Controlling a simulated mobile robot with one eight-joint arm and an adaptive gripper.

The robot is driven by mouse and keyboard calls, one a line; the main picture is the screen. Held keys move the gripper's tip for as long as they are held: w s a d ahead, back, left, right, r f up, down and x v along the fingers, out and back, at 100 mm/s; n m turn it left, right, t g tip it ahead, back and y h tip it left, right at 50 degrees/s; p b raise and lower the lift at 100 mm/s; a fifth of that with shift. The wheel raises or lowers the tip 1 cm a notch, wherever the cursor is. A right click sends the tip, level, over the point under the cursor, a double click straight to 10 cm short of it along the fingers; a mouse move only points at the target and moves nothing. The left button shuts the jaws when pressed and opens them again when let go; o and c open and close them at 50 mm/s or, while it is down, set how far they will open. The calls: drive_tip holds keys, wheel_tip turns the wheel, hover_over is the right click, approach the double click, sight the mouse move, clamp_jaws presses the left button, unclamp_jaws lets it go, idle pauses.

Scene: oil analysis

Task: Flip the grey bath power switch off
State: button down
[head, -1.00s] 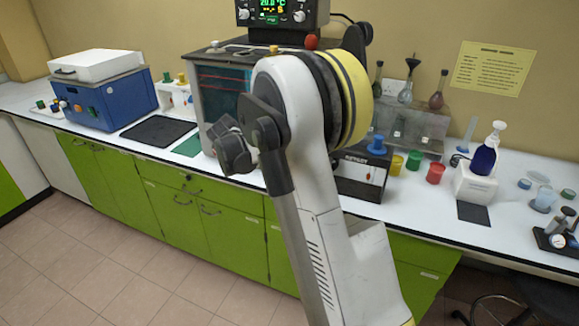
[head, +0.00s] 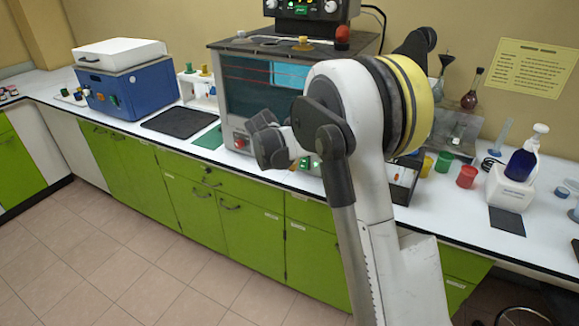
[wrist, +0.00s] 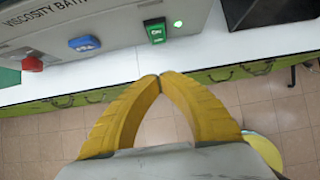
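The grey bath (head: 228,110) stands on the white bench in the head view, with a glass front and part of its front panel behind my arm. In the wrist view its panel reads "VISCOSITY BATH" (wrist: 38,36). A green rocker switch (wrist: 155,31) marked "ON" sits at the panel's right, with a green light (wrist: 178,24) glowing beside it. A blue switch (wrist: 84,43) and a red knob (wrist: 32,63) are to its left. My gripper (wrist: 160,77) has its yellow fingertips together, empty, apart from the green switch and below it in the picture.
A controller (head: 310,8) stands on top of the bath. A blue device (head: 130,92) and a black mat (head: 180,122) are to its left. Red cups (head: 467,176) and a pump bottle (head: 522,163) are to the right. Bare bench edge lies before the panel.

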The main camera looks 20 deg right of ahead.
sight(304, 163)
drive_tip(key=b+x, duration=0.1)
drive_tip(key=x, duration=0.2)
drive_tip(key=d+b+x, duration=0.1)
drive_tip(key=x, duration=0.2)
drive_tip(key=w+r+b+x, duration=0.1)
drive_tip(key=x, duration=0.1)
drive_tip(key=shift+w+d+f, duration=0.15)
drive_tip(key=shift+d+f, duration=0.1)
drive_tip(key=shift+d, duration=0.15)
drive_tip(key=shift+w+d, duration=0.25)
drive_tip(key=shift+d, duration=0.05)
drive_tip(key=shift+w+d, duration=0.15)
drive_tip(key=shift+d, duration=0.1)
drive_tip(key=shift+w+d+f, duration=0.15)
drive_tip(key=shift+w+f, duration=0.05)
drive_tip(key=shift+f, duration=0.15)
drive_tip(key=shift+r, duration=0.15)
